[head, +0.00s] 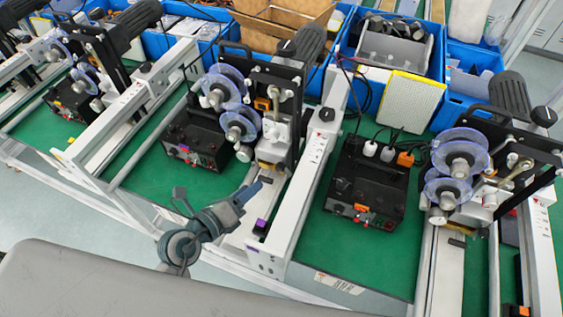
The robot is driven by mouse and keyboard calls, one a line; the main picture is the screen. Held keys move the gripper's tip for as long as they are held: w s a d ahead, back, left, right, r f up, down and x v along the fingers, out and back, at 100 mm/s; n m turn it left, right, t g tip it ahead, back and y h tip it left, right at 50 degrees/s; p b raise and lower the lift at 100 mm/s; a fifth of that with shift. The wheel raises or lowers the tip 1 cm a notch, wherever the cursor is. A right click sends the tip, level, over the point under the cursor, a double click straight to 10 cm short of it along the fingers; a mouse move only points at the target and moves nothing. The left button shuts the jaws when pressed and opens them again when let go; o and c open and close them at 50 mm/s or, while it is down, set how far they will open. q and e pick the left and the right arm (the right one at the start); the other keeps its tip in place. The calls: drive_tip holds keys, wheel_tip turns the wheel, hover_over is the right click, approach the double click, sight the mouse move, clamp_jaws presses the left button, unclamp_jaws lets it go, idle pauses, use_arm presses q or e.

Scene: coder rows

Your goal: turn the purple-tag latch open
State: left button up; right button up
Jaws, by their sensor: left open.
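A small black latch with a purple tag (261,227) sits low on the white rail of the middle coder machine. A purple mark also shows on the white rail end just below it. My left gripper (252,190) comes up from the lower left, left of and a little above the latch in the picture. Its dark fingers are open and point up and right over the white rail bed. I see no contact with the latch. Whether the latch is turned is too small to tell. My right gripper is not in view.
Coder machines with clear blue reels (227,88) stand in a row on the green bench top (150,172). Black control boxes (368,180) sit between them. Blue crates (420,105) line the back. A long white rail (300,205) rises right of the latch.

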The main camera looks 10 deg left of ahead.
sight(278, 169)
use_arm(q)
drive_tip(key=shift+g, duration=0.3)
drive_tip(key=p+x, duration=0.2)
drive_tip(key=x, duration=0.7)
drive_tip(key=shift+w+d+f, duration=0.15)
drive_tip(key=shift+d+f, duration=0.05)
drive_tip(key=shift+f, duration=0.05)
drive_tip(key=shift+w+d+f+p, duration=0.25)
drive_tip(key=shift+w+p, duration=0.1)
drive_tip(key=shift+w, duration=0.1)
clamp_jaws()
